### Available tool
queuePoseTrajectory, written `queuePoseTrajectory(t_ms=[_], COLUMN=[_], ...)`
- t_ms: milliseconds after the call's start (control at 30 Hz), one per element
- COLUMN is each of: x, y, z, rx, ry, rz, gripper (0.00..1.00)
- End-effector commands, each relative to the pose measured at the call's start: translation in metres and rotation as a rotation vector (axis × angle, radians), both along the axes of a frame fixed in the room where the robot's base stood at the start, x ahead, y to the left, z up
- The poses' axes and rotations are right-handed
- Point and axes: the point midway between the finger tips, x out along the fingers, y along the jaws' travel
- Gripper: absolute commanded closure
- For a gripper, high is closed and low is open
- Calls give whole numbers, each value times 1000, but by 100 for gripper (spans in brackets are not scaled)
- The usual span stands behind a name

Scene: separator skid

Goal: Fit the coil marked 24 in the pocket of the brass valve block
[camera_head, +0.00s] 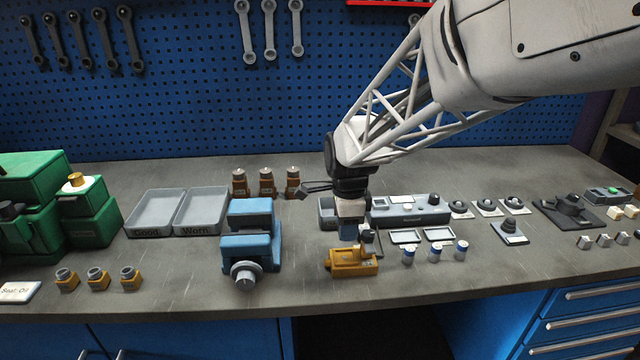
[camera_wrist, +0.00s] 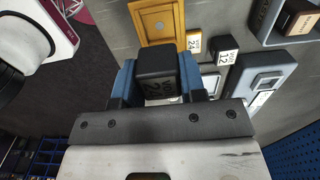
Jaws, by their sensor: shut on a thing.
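The brass valve block (camera_head: 352,263) sits on the bench near its front edge; in the wrist view the block (camera_wrist: 177,22) shows at the top, with a square pocket face and a small yellow tag (camera_wrist: 193,43) marked 24 beside it. My gripper (camera_head: 349,232) is just above and behind the block, its blue fingers shut on a black coil (camera_wrist: 156,65). The coil's printed marking is only partly readable in the wrist view. The coil is apart from the pocket as far as I can see. Another black coil (camera_wrist: 223,56), marked 12, stands beside the block.
A blue vise (camera_head: 251,245) stands left of the block. Small shallow trays (camera_head: 440,234) and several blue-and-white cylinders (camera_head: 435,253) are to its right. A grey device (camera_head: 408,212) is behind. Good and Worn trays (camera_head: 158,211) are at left. The bench in front is clear.

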Motion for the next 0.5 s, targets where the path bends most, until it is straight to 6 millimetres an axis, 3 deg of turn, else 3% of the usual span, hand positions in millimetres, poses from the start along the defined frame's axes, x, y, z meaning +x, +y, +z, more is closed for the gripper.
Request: queuePoseTrajectory(t_ms=[500], x=[0], y=[0], z=[-11], rx=[0], ry=[1], rz=[0], gripper=[88])
